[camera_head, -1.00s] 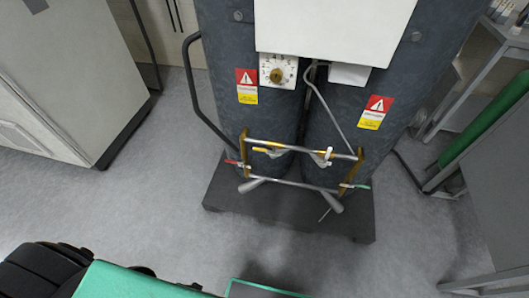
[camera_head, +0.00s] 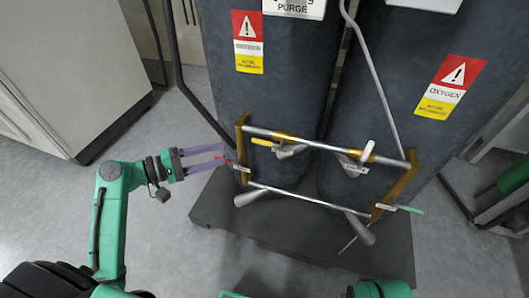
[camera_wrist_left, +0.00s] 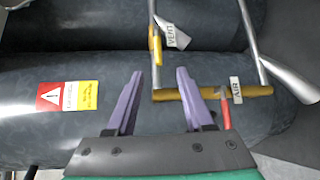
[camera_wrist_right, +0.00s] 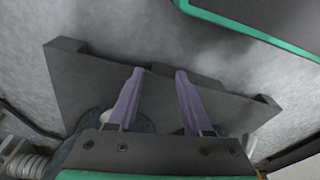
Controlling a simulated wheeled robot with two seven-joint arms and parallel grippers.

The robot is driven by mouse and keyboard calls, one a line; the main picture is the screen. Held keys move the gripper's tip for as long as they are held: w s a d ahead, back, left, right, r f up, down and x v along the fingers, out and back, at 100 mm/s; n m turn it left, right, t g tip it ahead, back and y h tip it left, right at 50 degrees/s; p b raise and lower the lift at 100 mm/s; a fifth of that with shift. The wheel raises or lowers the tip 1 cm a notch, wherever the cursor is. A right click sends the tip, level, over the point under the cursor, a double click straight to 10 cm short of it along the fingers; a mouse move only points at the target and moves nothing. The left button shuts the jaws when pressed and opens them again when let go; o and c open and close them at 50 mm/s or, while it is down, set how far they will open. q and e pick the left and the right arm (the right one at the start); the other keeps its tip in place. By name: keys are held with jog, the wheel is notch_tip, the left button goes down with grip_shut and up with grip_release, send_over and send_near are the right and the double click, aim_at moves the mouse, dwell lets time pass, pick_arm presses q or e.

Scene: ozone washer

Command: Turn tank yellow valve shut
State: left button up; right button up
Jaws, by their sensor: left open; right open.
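The yellow valve handle (camera_head: 264,143) sits on the left part of the upper pipe between the dark tanks. In the left wrist view the yellow handle (camera_wrist_left: 155,45) is beside a tag reading VENT, beyond my fingertips. My left gripper (camera_head: 222,155) is open and empty, pointing right at the left end of the pipe frame, left of and slightly below the yellow handle. Its purple fingers (camera_wrist_left: 160,72) show apart in the left wrist view. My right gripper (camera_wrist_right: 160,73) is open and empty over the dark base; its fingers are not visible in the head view.
A red handle (camera_head: 229,161) with an AIR tag (camera_wrist_left: 236,90) is close to my left fingertips. A white handle (camera_head: 367,151) and a green handle (camera_head: 408,209) are farther right. Brass brackets (camera_head: 398,187) hold the pipes above a dark base (camera_head: 290,230). A cabinet (camera_head: 70,70) stands left.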

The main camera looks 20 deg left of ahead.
aim_at(263, 143)
pick_arm(q)
jog(key=b+x, duration=0.1)
jog(key=x, duration=1.3)
jog(key=shift+d+r, duration=0.15)
grip_shut()
pick_arm(e)
jog(key=r, duration=0.4)
jog(key=shift+a, duration=0.3)
